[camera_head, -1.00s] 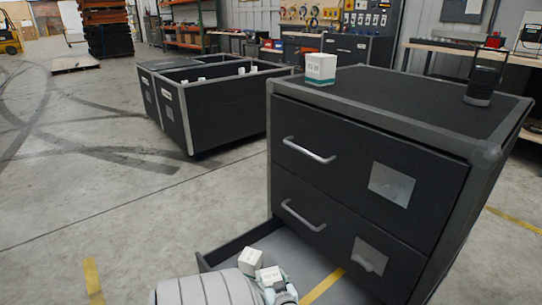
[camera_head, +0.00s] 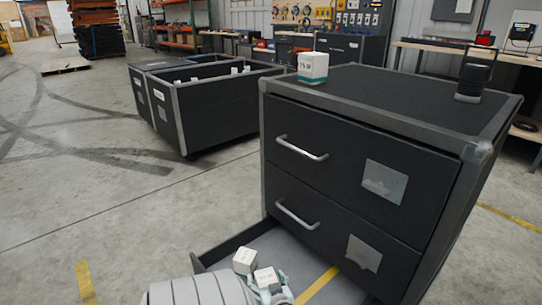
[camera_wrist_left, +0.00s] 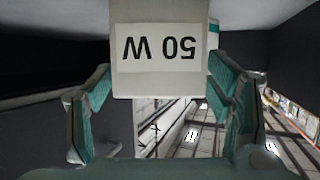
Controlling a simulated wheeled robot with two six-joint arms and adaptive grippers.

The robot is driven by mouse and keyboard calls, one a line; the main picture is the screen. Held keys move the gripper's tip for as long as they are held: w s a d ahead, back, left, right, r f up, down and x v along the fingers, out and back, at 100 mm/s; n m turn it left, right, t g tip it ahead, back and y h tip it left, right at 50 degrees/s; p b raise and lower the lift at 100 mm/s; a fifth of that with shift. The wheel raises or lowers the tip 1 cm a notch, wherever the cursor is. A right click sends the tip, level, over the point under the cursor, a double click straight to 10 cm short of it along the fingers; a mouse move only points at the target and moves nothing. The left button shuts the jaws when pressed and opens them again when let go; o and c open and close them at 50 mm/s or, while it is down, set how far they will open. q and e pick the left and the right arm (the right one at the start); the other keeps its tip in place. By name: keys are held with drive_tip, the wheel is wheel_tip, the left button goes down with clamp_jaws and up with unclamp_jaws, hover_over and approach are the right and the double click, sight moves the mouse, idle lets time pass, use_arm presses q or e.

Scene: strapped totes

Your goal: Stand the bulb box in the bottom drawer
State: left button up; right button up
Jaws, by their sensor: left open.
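The bottom drawer (camera_head: 232,243) of the black cabinet is pulled out. Two small white boxes show in it: one box (camera_head: 245,261) at the left, and a bulb box (camera_head: 266,278) right beside my left gripper (camera_head: 276,290). In the left wrist view a white box marked "50 W" (camera_wrist_left: 159,48), upside down in the picture, stands between the fingers of my left gripper (camera_wrist_left: 160,100). The fingers are spread to its two sides. A teal-edged box (camera_wrist_left: 214,32) shows partly behind it. My right gripper is out of view.
A larger white and teal box (camera_head: 312,70) and a dark cylindrical object (camera_head: 476,75) stand on the cabinet top (camera_head: 400,95). The two upper drawers are shut, with bar handles. Black totes (camera_head: 215,110) stand behind left.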

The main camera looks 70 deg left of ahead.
use_arm(q)
drive_tip(key=p+v, duration=0.4)
drive_tip(key=v, duration=0.7)
drive_tip(key=shift+d+r, duration=0.15)
drive_tip(key=shift+d, duration=0.05)
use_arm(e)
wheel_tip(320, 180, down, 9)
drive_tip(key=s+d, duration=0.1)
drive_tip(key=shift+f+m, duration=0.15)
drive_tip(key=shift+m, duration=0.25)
use_arm(q)
drive_tip(key=shift+r, duration=0.15)
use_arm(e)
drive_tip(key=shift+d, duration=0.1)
